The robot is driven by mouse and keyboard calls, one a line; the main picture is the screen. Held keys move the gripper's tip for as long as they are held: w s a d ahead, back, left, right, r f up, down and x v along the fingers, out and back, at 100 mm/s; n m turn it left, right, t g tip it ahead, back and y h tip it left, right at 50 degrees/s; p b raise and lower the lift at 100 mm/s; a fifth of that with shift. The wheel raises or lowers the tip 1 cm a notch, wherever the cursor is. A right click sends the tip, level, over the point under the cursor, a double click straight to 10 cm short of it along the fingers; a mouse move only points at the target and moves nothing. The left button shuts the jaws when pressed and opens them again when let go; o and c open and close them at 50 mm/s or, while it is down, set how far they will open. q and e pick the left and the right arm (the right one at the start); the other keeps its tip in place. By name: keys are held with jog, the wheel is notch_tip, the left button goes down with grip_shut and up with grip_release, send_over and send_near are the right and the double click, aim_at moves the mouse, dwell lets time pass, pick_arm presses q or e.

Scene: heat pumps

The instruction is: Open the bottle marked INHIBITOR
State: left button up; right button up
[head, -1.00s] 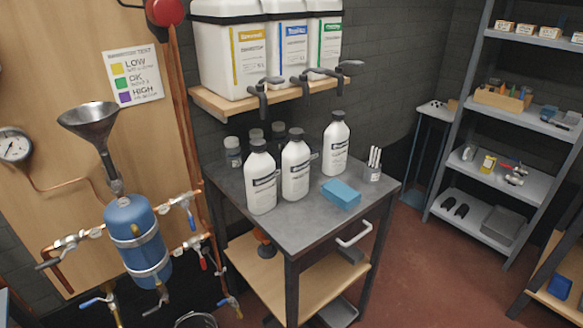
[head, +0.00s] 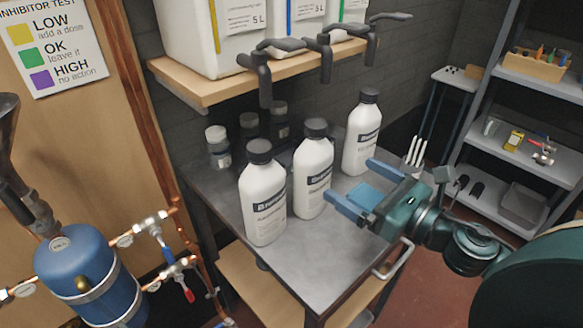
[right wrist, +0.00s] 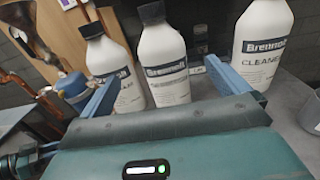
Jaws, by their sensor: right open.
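Three white bottles with black caps stand upright on the grey cart top: a left one (head: 264,200), a middle one (head: 313,172) and a right one (head: 362,135). In the right wrist view the right bottle (right wrist: 262,45) reads CLEANER. The small words on the left bottle (right wrist: 110,62) and middle bottle (right wrist: 163,55) are too unclear to read, so I cannot tell which is INHIBITOR. All three caps are on. My right gripper (head: 349,180) is open and empty, its blue fingers pointing toward the middle bottle, apparently just short of it. My left gripper is out of view.
Small dark-capped jars (head: 218,148) stand behind the bottles. A wooden shelf (head: 200,92) with taps (head: 325,62) overhangs the cart's back.

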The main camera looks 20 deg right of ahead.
aim_at(325, 162)
jog(key=p+x, duration=0.1)
jog(key=x, duration=0.5)
jog(key=shift+r, duration=0.15)
jog(key=shift+p+x, duration=0.3)
jog(key=shift+x, duration=0.45)
jog(key=shift+p+x, duration=0.85)
jog(key=shift+x, duration=1.4)
jog(key=shift+w, duration=0.45)
jog(key=shift+c, duration=0.2)
jog(key=c, duration=1.8)
jog(key=shift+c, duration=0.4)
